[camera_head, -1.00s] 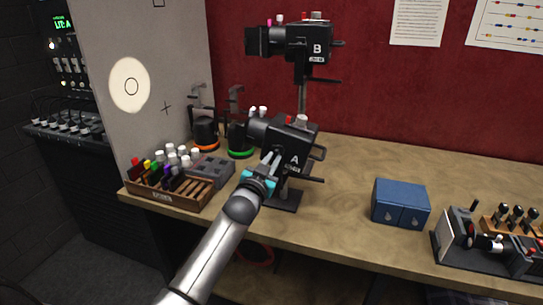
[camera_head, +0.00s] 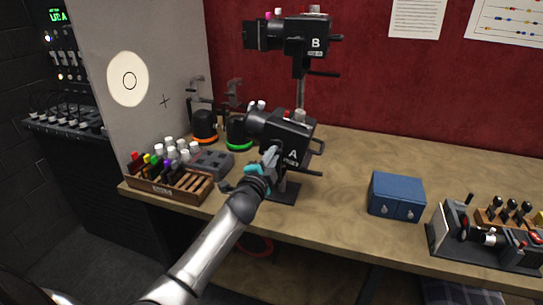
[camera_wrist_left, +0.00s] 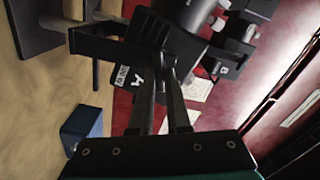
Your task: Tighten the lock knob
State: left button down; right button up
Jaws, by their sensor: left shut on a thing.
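The black lamp-like unit marked A (camera_head: 293,135) stands on a post at the bench's front; it also shows in the wrist view (camera_wrist_left: 185,45). My left gripper (camera_head: 271,154) reaches up to its near lower side. In the wrist view the two dark fingers (camera_wrist_left: 166,82) converge against the unit's body. They are shut on a small part there, seemingly the lock knob, which is mostly hidden between and behind the fingertips. A black bar handle (camera_wrist_left: 98,46) sticks out left of the fingers. My right gripper is not in view.
A wooden rack of coloured markers (camera_head: 170,186) is left of the gripper. A blue box (camera_head: 396,194) and a lever panel (camera_head: 490,240) are right. Bench (camera_head: 345,165) is clear between A and the box.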

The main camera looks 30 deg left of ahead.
pick_arm(q)
jog(key=shift+f+m, duration=0.1)
jog(key=shift+m, duration=1.9)
jog(key=c, duration=0.9)
grip_release()
jog(key=shift+s, duration=0.1)
jog(key=v, duration=1.5)
jog(key=shift+d, duration=0.15)
